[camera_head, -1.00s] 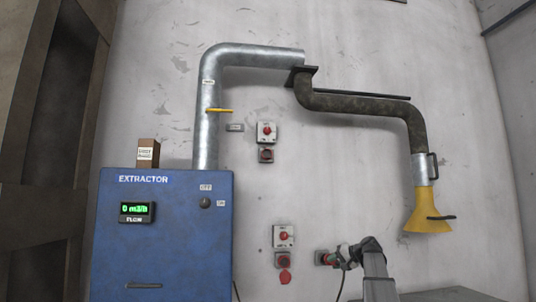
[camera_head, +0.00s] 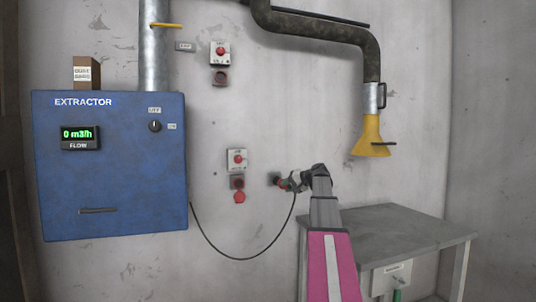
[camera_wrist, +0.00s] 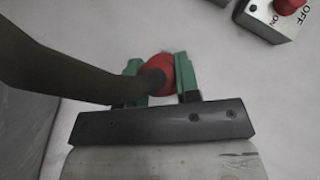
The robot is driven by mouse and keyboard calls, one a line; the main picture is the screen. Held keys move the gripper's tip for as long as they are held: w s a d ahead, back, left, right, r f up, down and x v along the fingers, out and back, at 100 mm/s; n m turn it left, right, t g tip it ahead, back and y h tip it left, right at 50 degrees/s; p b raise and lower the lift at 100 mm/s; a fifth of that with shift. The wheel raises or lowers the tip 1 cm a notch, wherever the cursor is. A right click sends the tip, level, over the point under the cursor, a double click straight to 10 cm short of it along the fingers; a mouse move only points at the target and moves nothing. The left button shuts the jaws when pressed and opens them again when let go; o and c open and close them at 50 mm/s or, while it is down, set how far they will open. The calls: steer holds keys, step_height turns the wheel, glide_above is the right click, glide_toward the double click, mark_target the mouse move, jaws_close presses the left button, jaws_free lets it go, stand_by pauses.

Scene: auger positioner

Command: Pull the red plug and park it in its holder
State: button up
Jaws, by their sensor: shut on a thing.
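The red plug (camera_wrist: 158,68) sits between the two green fingers of my gripper (camera_wrist: 159,78) in the wrist view. The fingers are shut on it. The thick black cable (camera_wrist: 75,75) comes off the plug and crosses the left of that view. In the head view my gripper (camera_head: 287,183) is at the wall, against a small dark box (camera_head: 273,179); the plug's front is hidden, so I cannot tell how far it sits in the box. To the left is a socket (camera_head: 237,183) with a red round flap (camera_head: 239,197) below it.
A switch box with a red knob (camera_head: 237,160) is above the socket; a similar one (camera_head: 220,53) is higher. The blue extractor cabinet (camera_head: 110,170) stands left, with the cable (camera_head: 230,257) hanging in a loop from it. A grey table (camera_head: 400,228) stands right, below a yellow hood (camera_head: 371,138).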

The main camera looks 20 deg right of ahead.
steer(key=shift+w, duration=2.15)
steer(key=shift+w, duration=1.75)
steer(key=o, duration=1.1)
steer(key=v, duration=1)
steer(key=shift+s+d+r, duration=0.15)
steer(key=shift+s+d, duration=0.05)
steer(key=shift+s, duration=0.1)
